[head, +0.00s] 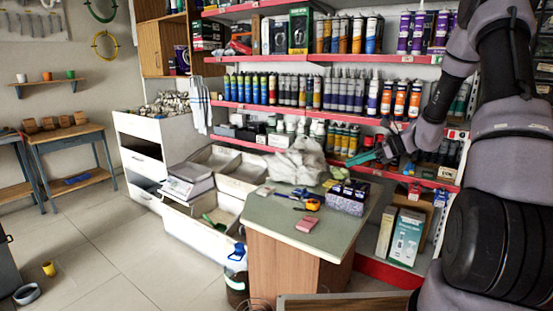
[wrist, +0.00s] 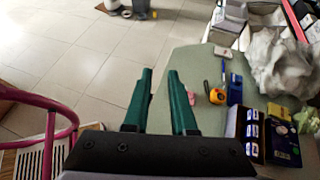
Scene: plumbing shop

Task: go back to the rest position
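My gripper (head: 362,157) is raised above the right side of the green-topped counter (head: 268,222) in the head view. In the wrist view, its two green fingers (wrist: 160,100) are apart with nothing between them. The counter also shows in the wrist view (wrist: 195,60), below and beyond the fingers. My arm reaches in from the right of the head view.
Stocked red-edged shelves (head: 300,110) stand behind. The tiled floor (head: 110,240) at left is mostly clear. A pink-railed chair (wrist: 60,130) shows in the wrist view.

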